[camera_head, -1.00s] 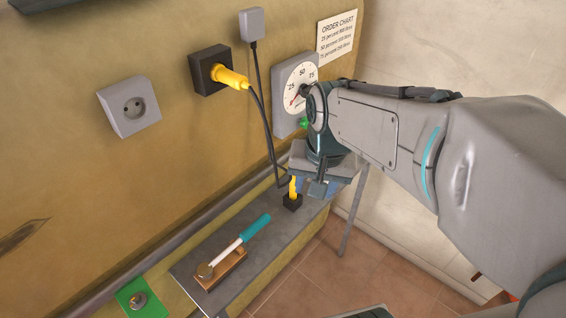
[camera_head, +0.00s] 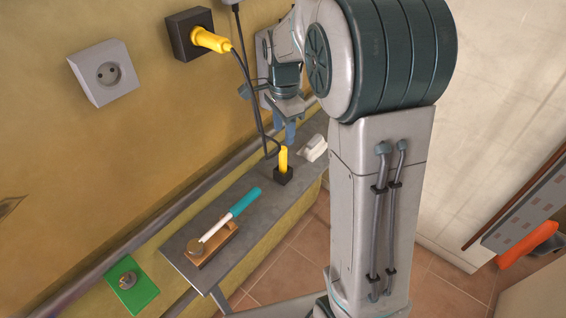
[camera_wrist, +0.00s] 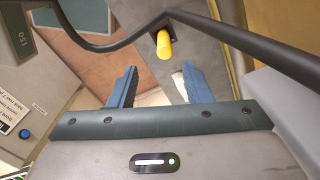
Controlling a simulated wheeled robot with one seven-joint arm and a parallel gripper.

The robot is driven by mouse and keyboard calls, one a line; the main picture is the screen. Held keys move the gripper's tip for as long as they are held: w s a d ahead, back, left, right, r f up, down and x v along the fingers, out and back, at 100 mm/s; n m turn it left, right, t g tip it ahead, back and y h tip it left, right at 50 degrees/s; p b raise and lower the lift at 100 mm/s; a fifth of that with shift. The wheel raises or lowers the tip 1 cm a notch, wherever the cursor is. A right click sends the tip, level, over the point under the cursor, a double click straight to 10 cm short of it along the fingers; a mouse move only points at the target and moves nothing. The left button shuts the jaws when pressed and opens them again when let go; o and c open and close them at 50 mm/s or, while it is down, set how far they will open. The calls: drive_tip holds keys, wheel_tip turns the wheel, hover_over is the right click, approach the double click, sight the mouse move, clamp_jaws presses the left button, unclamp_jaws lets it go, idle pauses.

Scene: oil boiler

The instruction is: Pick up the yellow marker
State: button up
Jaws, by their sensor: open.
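The yellow marker (camera_head: 283,158) stands upright in a small black holder (camera_head: 283,176) on the grey shelf. In the wrist view the marker (camera_wrist: 164,45) shows just beyond the gap between my fingertips. My gripper (camera_head: 284,135) is above the marker in the head view, pointing down, apart from it. In the wrist view my gripper (camera_wrist: 158,78) has its blue fingers spread with nothing between them. The marker's lower part is inside the holder.
A black cable (camera_wrist: 205,30) from the yellow plug (camera_head: 210,40) hangs close by and arcs across the wrist view near the marker. A teal-and-white tool (camera_head: 232,212) lies on a wooden block on the shelf. A white object (camera_head: 314,147) lies right of the holder.

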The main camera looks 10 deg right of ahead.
sight(283, 160)
wheel_tip(283, 160, down, 6)
drive_tip(key=shift+f, duration=0.15)
drive_tip(key=shift+w+f+p, duration=0.2)
drive_tip(key=shift+f, duration=1.35)
drive_tip(key=shift+w+f+p, duration=0.15)
drive_tip(key=shift+f, duration=1.35)
clamp_jaws()
